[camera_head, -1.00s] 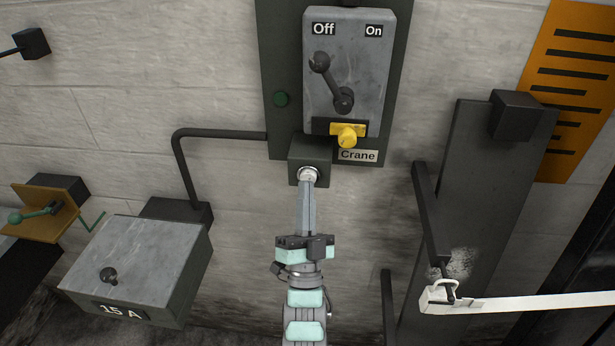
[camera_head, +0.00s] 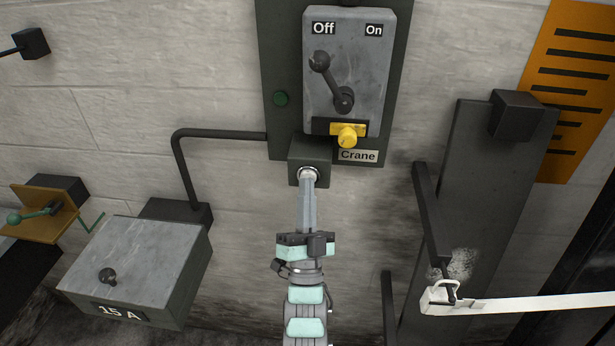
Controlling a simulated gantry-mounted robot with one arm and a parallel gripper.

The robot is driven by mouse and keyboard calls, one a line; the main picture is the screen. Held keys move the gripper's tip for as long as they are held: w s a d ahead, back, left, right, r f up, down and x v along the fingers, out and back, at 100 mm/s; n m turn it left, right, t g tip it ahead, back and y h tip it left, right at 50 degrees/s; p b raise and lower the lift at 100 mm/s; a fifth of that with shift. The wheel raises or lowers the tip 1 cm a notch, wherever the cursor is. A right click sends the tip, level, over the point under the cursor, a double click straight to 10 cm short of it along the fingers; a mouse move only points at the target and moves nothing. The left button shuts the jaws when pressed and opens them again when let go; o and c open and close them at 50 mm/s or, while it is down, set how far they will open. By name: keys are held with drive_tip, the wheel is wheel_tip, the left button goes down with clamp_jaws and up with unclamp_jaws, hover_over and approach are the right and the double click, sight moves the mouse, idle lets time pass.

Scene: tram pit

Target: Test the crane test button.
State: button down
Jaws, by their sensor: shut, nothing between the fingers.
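The crane test button, a small round fitting with a pale rim (camera_head: 308,170), sits on a dark box (camera_head: 299,150) at the lower edge of the dark crane panel (camera_head: 393,148). My gripper (camera_head: 308,183) is shut and empty, pointing up at the button. Its tip overlaps the lower part of the button and appears to touch it. The tip hides most of the button's face, so I cannot tell how far it is pressed. The grey crane switch box (camera_head: 372,70) above has its dark lever (camera_head: 332,82) tilted towards "Off". The "Crane" label (camera_head: 358,155) is below.
A yellow knob (camera_head: 348,137) sticks out just above right of the button. A 15 A box (camera_head: 135,255) stands lower left. A dark board (camera_head: 483,170) with a white-handled bar (camera_head: 440,297) is at right.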

idle(0.3)
drive_tip(key=shift+s+a, duration=0.15)
drive_tip(key=shift+s, duration=0.75)
drive_tip(key=s, duration=0.6)
drive_tip(key=shift+a, duration=0.4)
